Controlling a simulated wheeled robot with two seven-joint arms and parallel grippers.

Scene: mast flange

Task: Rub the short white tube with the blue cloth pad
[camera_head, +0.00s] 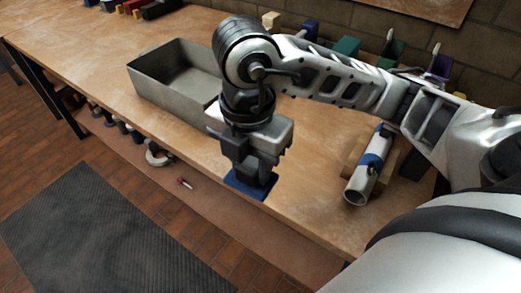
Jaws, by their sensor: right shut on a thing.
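The short white tube (357,188) lies at the right of the bench, tilted with its open end toward me. A blue band wraps around its middle, and it rests against a brown block. The blue cloth pad (247,188) is under my right gripper (251,172), near the bench's front edge. My right gripper points down and is shut on the pad; its fingers hide part of the pad. The pad is to the left of the tube and apart from it. Whether the pad touches the bench I cannot tell. My left gripper is not in view.
An open grey metal bin (150,98) stands on the wooden bench (92,58), left of my right gripper. Green, blue and purple holders stand along the brick wall. A dark mat lies on the floor.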

